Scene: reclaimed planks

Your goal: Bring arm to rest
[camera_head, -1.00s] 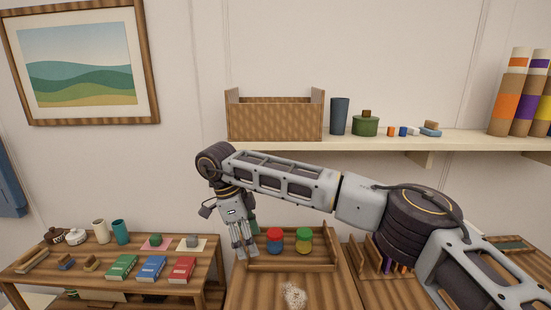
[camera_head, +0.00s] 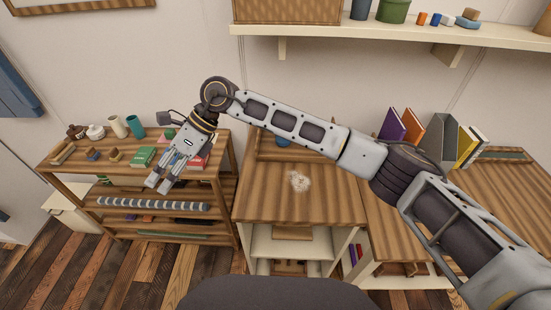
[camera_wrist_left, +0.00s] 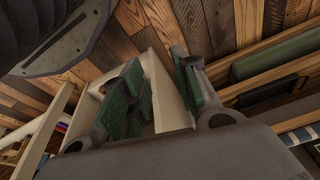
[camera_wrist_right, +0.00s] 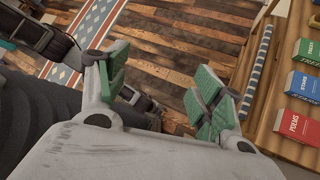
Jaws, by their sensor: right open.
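My right arm reaches from the right across the head view. Its gripper (camera_head: 164,184) hangs in front of the low wooden shelf unit (camera_head: 228,165) at left, fingers pointing down. My left gripper is outside the head view. In the left wrist view its green-padded fingers (camera_wrist_left: 160,92) stand apart with nothing held between them.
The shelf unit holds a green book (camera_head: 142,157), a teal cup (camera_head: 136,127) and a striped roll (camera_head: 150,204). A wooden desk (camera_head: 265,200) with a pale patch (camera_head: 299,181) is at the middle. A wall shelf (camera_head: 400,33) runs above. Open plank floor (camera_head: 140,270) lies in front.

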